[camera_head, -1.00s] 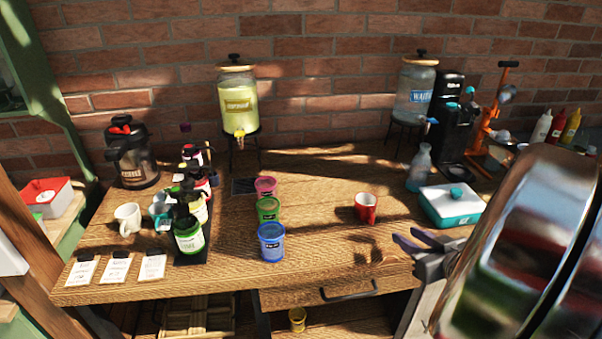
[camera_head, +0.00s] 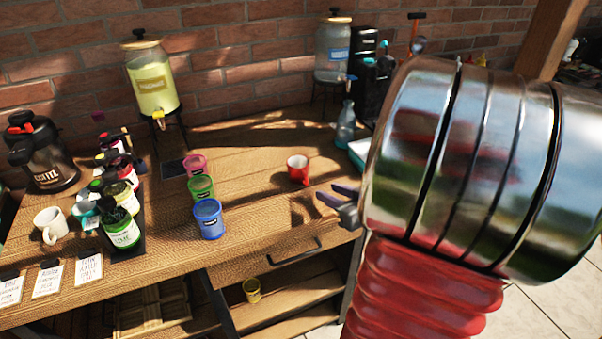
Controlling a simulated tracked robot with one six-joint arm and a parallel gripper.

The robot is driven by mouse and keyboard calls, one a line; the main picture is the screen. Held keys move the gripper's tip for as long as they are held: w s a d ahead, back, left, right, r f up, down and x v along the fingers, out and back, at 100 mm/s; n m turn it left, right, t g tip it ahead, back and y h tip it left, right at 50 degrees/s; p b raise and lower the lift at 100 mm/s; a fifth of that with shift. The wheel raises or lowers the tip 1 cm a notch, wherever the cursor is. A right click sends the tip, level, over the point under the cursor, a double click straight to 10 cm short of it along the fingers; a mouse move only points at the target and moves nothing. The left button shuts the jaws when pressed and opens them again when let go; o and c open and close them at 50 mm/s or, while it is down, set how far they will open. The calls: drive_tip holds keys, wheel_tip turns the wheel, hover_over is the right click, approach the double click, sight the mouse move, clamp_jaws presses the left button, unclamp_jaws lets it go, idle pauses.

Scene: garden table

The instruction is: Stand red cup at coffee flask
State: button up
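The red cup (camera_head: 298,169) stands upright on the wooden table, right of the middle, with nothing touching it. The coffee flask (camera_head: 43,152), dark with a red-topped lid, stands at the far left of the table. My gripper (camera_head: 326,199) shows as two purple-grey fingertips near the table's front edge, just in front and to the right of the red cup. The fingers look apart with nothing between them. My shiny metal arm hides the rest of the gripper and the table's right end.
A white mug (camera_head: 50,225) and a rack of syrup bottles (camera_head: 122,229) stand near the flask. Pink (camera_head: 196,166), green (camera_head: 201,188) and blue (camera_head: 209,219) tubs stand in a row between the bottles and the red cup. A yellow drink dispenser (camera_head: 152,88) stands behind.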

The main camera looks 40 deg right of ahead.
approach(300, 174)
drive_tip(key=shift+s+d+f, duration=0.1)
drive_tip(key=shift+s+f, duration=0.1)
drive_tip(key=shift+f, duration=0.25)
drive_tip(key=shift+s+f, duration=0.2)
drive_tip(key=shift+f, duration=0.25)
drive_tip(key=shift+w, duration=0.1)
drive_tip(key=shift+x, duration=2.5)
drive_tip(key=shift+c, duration=0.3)
clamp_jaws()
